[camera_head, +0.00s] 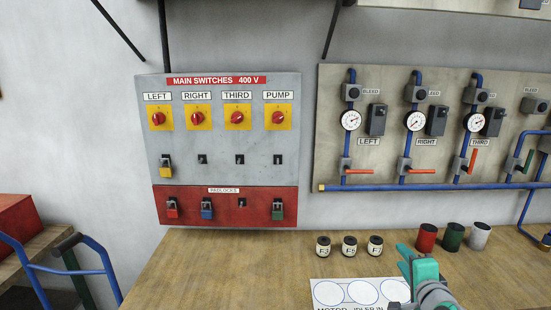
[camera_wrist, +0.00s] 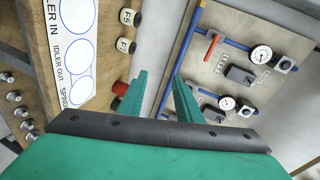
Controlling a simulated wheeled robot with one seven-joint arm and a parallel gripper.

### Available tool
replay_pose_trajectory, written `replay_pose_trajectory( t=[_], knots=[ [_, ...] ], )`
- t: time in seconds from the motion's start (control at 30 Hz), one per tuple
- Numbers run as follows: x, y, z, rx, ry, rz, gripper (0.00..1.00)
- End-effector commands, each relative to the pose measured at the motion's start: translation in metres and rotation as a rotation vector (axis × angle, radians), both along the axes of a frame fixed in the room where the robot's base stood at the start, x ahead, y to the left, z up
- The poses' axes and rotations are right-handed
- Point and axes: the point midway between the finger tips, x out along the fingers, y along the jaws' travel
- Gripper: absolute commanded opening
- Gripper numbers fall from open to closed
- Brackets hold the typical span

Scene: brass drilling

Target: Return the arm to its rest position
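My gripper (camera_head: 418,268) is at the lower right of the head view, above the wooden bench beside the white label sheet. In the wrist view its two green fingers (camera_wrist: 160,98) stand apart with nothing between them. The fingers point toward the wall, near the valve panel (camera_wrist: 222,100). My arm reaches in from the bottom edge of the head view and hides part of the sheet.
Behind stand the switch panel (camera_head: 222,140) and valve panel (camera_head: 336,120). A blue-railed cart (camera_head: 62,274) is at left. The bench's left part is clear.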

Motion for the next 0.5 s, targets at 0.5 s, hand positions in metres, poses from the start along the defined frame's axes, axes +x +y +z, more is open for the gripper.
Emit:
replay_pose_trajectory(
  t=[0.5],
  knots=[
    [-0.061,0.065,-0.176,-0.383,0.137,-0.01,0.32]
  ],
)
